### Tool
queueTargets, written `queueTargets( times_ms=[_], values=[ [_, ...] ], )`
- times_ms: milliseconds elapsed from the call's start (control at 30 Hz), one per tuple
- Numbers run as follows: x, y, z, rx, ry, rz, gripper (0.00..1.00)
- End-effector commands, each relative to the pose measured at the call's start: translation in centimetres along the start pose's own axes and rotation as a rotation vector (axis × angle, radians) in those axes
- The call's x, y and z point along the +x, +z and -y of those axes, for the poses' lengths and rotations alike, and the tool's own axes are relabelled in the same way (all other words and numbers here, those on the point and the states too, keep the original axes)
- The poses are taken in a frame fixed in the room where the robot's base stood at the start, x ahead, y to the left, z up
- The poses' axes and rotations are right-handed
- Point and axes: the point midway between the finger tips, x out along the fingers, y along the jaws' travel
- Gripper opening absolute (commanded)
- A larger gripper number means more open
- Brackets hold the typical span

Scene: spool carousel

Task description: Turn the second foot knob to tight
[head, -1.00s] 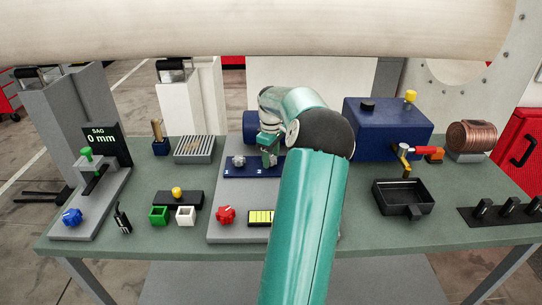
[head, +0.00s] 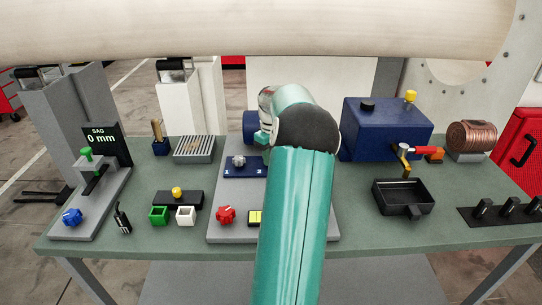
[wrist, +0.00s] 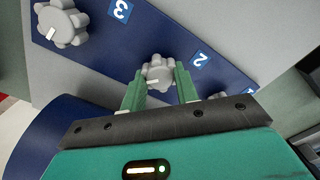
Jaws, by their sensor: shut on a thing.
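The second foot knob (wrist: 160,72) is a grey lobed knob beside the label "2" on a dark blue plate (wrist: 92,50). In the wrist view my gripper (wrist: 161,76) has its two green fingers on either side of the knob and is shut on it. A white pointer mark on the knob faces down and slightly left. In the head view my arm hides the gripper and this knob; one grey knob (head: 238,161) shows on the blue plate (head: 243,173).
The knob by label "3" (wrist: 62,22) is clear of my gripper at upper left. Another knob (wrist: 218,95) near label "1" is partly hidden behind my gripper. A red knob (head: 225,215) stands in front, and a large blue box (head: 375,130) stands to the right.

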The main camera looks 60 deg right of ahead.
Motion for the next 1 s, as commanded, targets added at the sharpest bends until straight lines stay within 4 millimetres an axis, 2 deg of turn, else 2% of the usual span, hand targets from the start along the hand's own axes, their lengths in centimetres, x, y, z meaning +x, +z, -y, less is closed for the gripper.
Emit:
queueTargets(
  times_ms=[1000],
  values=[
    [-0.09,-0.07,0.02,0.954,0.001,-0.002,0.07]
  ],
)
